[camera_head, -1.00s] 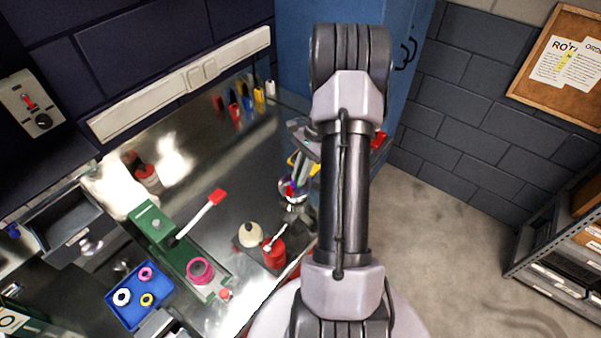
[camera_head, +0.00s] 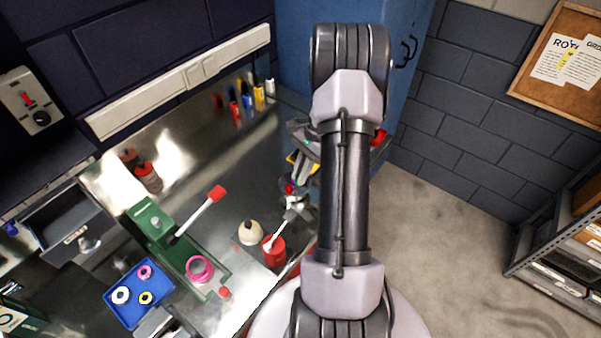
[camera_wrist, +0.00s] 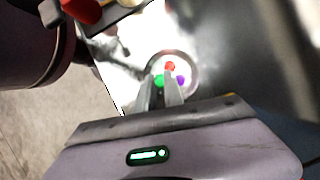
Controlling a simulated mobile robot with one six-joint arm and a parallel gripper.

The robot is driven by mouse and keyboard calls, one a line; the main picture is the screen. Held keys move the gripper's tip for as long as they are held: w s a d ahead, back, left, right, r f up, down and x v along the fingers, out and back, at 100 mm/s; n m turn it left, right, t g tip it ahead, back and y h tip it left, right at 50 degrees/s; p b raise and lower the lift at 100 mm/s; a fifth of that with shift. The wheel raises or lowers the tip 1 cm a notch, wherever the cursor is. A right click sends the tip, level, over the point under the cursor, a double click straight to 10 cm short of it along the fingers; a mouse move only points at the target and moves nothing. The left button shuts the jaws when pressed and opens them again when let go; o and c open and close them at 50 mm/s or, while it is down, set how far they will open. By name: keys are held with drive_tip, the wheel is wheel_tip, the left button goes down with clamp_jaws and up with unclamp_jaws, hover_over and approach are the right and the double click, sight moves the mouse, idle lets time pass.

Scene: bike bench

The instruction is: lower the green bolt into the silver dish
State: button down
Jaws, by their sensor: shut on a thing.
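The silver dish (camera_wrist: 189,62) lies just beyond my fingertips in the wrist view. A red piece (camera_wrist: 170,66) and a purple piece (camera_wrist: 181,80) show inside its rim. My gripper (camera_wrist: 160,88) is shut on the green bolt (camera_wrist: 159,81), which shows at the fingertips over the dish's near part. I cannot tell how high the bolt is above the dish floor. In the head view, my gripper (camera_head: 296,180) is at the dish (camera_head: 284,184), and they partly hide it; the green bolt cannot be made out there.
A green fixture (camera_head: 170,240), a pink ring (camera_head: 200,268) and a blue tray (camera_head: 125,310) are further left. Several coloured items stand along the back wall.

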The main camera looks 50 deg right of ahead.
drive_tip(key=shift+f+b, duration=0.9)
drive_tip(key=shift+f, duration=0.45)
idle(0.4)
drive_tip(key=c, duration=1.4)
unclamp_jaws()
drive_tip(key=shift+o, duration=0.2)
drive_tip(key=p+v, duration=0.4)
drive_tip(key=v, duration=1.4)
drive_tip(key=w+a+r+n+h+b, duration=0.1)
drive_tip(key=w+a+r+n+b, duration=0.3)
drive_tip(key=a, duration=0.6)
drive_tip(key=w+a+r+n+t+h+b, duration=0.15)
drive_tip(key=a+n+b, duration=0.35)
drive_tip(key=a, duration=1.3)
drive_tip(key=s+a+f+n+t+b, duration=0.1)
drive_tip(key=s+a+f+n+b, duration=0.1)
drive_tip(key=s+a, duration=0.4)
drive_tip(key=s+a+f+n+t+b, duration=0.2)
drive_tip(key=s+a+f+n+b, duration=0.1)
drive_tip(key=a, duration=0.6)
drive_tip(key=s+f+n, duration=0.1)
drive_tip(key=s+n, duration=0.1)
drive_tip(key=s, duration=0.1)
drive_tip(key=shift+s+a, duration=0.15)
drive_tip(key=shift+s, duration=0.05)
